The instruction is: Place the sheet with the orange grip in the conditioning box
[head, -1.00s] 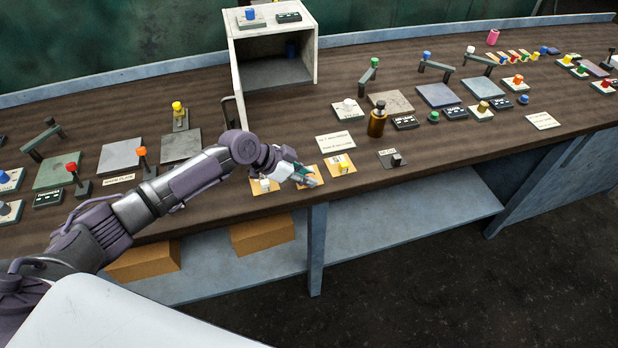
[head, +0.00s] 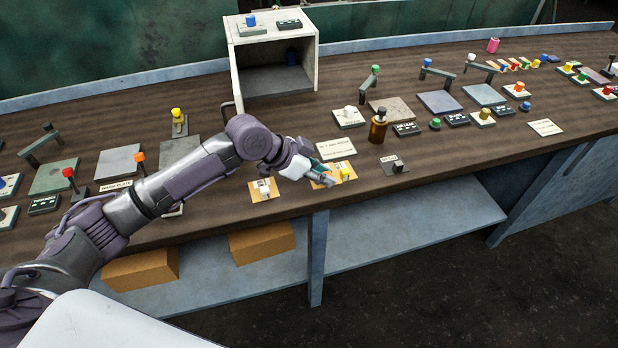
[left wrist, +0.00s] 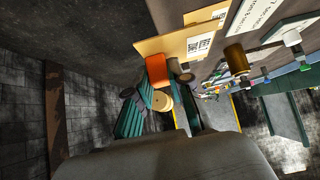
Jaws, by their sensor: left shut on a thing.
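My left gripper (head: 326,178) is shut on the orange grip (left wrist: 157,70) of a tan sheet, at the front edge of the bench. In the left wrist view the orange grip sits at the fingertips, with the tan sheet (left wrist: 165,43) beyond it. In the head view the fingers hide most of this sheet, beside the yellow-grip sheet (head: 350,165). I cannot tell its height above the bench. A white open-fronted box (head: 311,52), seemingly the conditioning box, stands at the back left of the gripper. My right gripper is not in view.
A white-grip sheet (head: 264,188) lies left of my gripper. A brown bottle (head: 378,128), a white label card (head: 336,149) and a dark block with a grey knob (head: 396,166) stand nearby. The bench (head: 480,165) has clear room at the front right.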

